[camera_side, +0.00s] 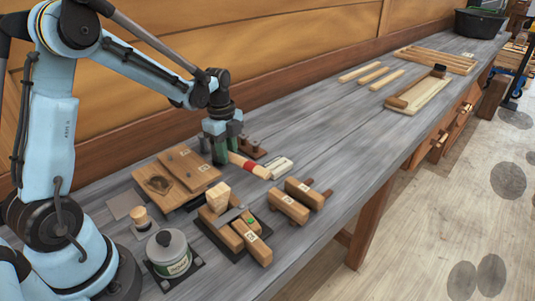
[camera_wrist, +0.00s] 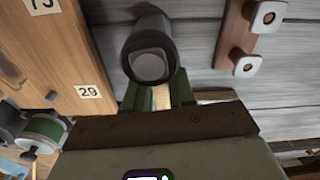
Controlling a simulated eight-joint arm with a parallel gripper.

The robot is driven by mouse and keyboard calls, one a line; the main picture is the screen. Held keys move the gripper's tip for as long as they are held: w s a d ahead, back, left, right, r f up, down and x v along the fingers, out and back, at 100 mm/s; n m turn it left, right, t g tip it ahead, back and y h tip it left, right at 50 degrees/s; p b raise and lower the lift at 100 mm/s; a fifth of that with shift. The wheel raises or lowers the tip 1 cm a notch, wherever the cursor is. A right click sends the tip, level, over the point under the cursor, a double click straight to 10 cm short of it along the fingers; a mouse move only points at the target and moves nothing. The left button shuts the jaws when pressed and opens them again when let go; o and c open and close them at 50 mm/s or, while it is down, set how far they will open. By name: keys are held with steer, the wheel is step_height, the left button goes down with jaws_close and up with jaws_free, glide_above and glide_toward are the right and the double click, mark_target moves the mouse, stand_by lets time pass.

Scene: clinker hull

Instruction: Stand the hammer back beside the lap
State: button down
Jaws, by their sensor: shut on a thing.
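The hammer shows its dark, round head (camera_wrist: 148,55) in the wrist view, just beyond my green fingers. Its pale handle (camera_wrist: 162,97) passes between them. In the side view the handle, with a red band (camera_side: 250,166), slants down to the right from my gripper (camera_side: 226,152); the head is hidden there. My gripper is shut on the handle close to the head. Whether the hammer touches the bench is unclear. Overlapping wooden boards with number tags (camera_side: 188,170), apparently the lap, lie left of my gripper; they also show at the wrist view's left (camera_wrist: 75,55).
A dark wooden piece with two pale-capped bolts (camera_wrist: 236,35) lies close behind the hammer. A pale block (camera_side: 281,167) lies right of the handle. Tagged wooden clamps (camera_side: 297,201), a tool tray (camera_side: 225,240) and a lidded pot (camera_side: 169,255) stand in front.

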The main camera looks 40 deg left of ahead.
steer(key=shift+f, duration=0.2)
steer(key=c, duration=0.9)
jaws_free()
steer(key=shift+o, duration=0.2)
steer(key=shift+r, duration=4)
